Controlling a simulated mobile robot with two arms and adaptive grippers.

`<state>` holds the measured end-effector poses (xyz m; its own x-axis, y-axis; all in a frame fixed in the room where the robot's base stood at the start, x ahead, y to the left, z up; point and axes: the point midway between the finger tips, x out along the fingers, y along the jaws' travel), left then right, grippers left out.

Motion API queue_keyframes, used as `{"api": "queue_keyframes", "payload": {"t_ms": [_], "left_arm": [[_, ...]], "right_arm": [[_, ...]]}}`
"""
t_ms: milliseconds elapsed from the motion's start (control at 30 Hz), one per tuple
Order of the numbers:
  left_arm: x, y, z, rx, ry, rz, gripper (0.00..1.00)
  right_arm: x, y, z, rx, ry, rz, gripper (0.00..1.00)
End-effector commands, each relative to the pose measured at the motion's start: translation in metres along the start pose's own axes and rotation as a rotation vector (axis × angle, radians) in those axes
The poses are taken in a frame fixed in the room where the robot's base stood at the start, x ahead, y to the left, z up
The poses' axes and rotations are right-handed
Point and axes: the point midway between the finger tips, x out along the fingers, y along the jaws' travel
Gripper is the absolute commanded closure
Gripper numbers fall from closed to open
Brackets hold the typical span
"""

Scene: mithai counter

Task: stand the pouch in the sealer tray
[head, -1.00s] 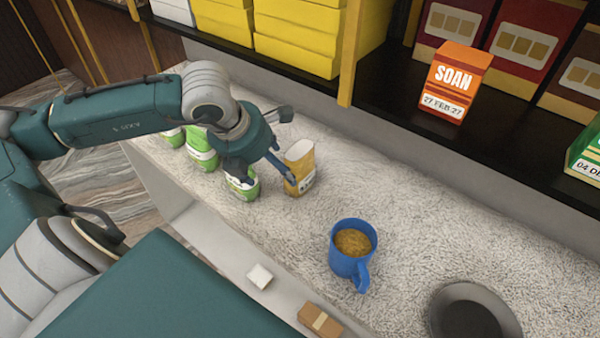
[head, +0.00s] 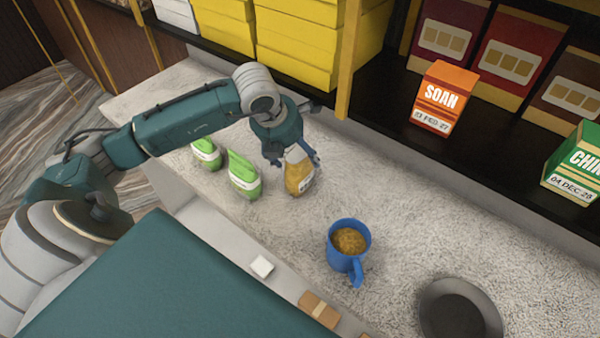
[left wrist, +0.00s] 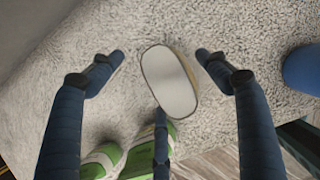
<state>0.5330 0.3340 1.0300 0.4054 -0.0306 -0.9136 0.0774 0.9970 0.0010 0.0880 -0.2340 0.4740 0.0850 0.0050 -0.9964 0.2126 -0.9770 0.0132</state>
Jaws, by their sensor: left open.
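A yellow-orange pouch with a white top (head: 298,178) stands upright on the pale speckled counter (head: 290,235). My left gripper (head: 293,160) is above it, with open fingers reaching down on either side of its upper part. In the left wrist view the pouch's pale oval top (left wrist: 169,80) lies between the two spread fingers, with a gap on each side. The gripper (left wrist: 162,58) holds nothing. A green and white pouch (head: 243,177) stands to the left, and another (head: 206,155) stands beyond it. I cannot make out a sealer tray. My right gripper is not in view.
A blue mug (head: 346,258) with brown contents stands right of the pouch. A dark round dish (head: 460,312) is at lower right. A white block (head: 262,267) and a brown block (head: 318,309) lie near the front edge. A shelf holds an orange SOAN box (head: 443,98).

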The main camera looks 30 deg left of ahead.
Motion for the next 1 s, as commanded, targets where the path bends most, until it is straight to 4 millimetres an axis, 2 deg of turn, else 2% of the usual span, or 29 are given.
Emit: {"api": "queue_keyframes", "payload": {"t_ms": [167, 200, 500, 633, 667, 1000], "left_arm": [[0.0012, -0.0002, -0.0006, 0.001, 0.0, -0.001, 0.24], [0.0011, -0.0002, -0.0007, 0.001, 0.0, -0.001, 0.28], [0.0011, -0.0004, -0.0009, 0.0, 0.0, -0.001, 0.87], [0.0009, -0.0004, -0.0007, 0.0, 0.0, -0.001, 0.89], [0.0009, -0.0004, -0.0007, 0.0, 0.0, -0.001, 0.95], [-0.0012, 0.0022, 0.0009, 0.0, 0.0, 0.0, 0.96]], "right_arm": [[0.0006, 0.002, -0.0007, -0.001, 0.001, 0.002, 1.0], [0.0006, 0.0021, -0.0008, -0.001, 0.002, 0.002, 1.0], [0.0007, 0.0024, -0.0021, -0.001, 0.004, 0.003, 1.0], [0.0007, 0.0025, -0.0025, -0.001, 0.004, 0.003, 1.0], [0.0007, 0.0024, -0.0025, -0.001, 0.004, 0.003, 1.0], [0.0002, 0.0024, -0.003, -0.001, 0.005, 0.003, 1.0]]}}
